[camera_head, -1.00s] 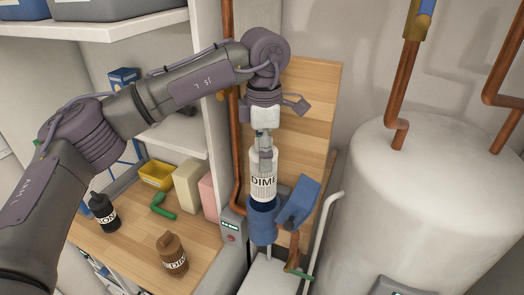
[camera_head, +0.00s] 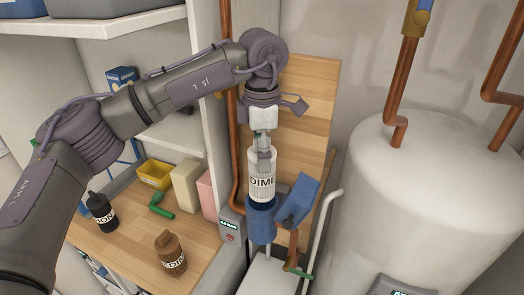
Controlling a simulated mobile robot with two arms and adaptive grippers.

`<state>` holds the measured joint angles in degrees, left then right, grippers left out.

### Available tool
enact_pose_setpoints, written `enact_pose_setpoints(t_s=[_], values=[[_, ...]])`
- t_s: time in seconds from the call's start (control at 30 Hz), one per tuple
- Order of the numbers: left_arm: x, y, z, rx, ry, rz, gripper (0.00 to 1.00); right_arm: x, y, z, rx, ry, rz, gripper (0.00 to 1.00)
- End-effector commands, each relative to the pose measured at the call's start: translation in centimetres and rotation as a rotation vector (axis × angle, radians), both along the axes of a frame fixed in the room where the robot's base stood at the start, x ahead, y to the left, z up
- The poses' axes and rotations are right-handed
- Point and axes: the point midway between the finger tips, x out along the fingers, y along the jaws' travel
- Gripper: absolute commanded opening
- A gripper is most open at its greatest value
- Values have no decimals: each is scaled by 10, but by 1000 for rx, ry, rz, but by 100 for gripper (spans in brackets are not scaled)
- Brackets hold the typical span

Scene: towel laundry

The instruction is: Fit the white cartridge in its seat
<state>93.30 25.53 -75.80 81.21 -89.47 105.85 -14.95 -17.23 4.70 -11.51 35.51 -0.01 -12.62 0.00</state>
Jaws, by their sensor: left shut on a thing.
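The white cartridge (camera_head: 261,187) is upright, with a printed label. My left gripper (camera_head: 263,153) is above it, pointing down and shut on its top. The cartridge's lower end meets the top of the blue cup-like seat (camera_head: 262,224), which hides its bottom. I cannot tell how deep it sits. A blue flap (camera_head: 297,200) stands tilted open at the seat's right side. My right gripper is not in view.
A black bottle (camera_head: 101,212) and a brown bottle (camera_head: 170,254) stand on the wooden worktop (camera_head: 118,247) at left. A copper pipe (camera_head: 237,150) runs close left of the seat. A white tank (camera_head: 405,215) fills the right. A white pipe (camera_head: 322,230) rises right of the seat.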

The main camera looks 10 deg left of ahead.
Motion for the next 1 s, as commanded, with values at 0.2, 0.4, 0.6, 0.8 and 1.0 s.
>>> enact_pose_setpoints(t_s=[0.2,0.4,0.6,0.8,1.0], values=[[0,0,-4,0,0,0,2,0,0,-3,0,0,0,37],[0,0,-7,0,0,0,2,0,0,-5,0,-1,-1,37],[0,0,-10,0,0,0,2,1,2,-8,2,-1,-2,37],[0,0,-13,0,-1,0,2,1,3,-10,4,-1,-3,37],[0,0,-16,0,0,0,2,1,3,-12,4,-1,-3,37]])
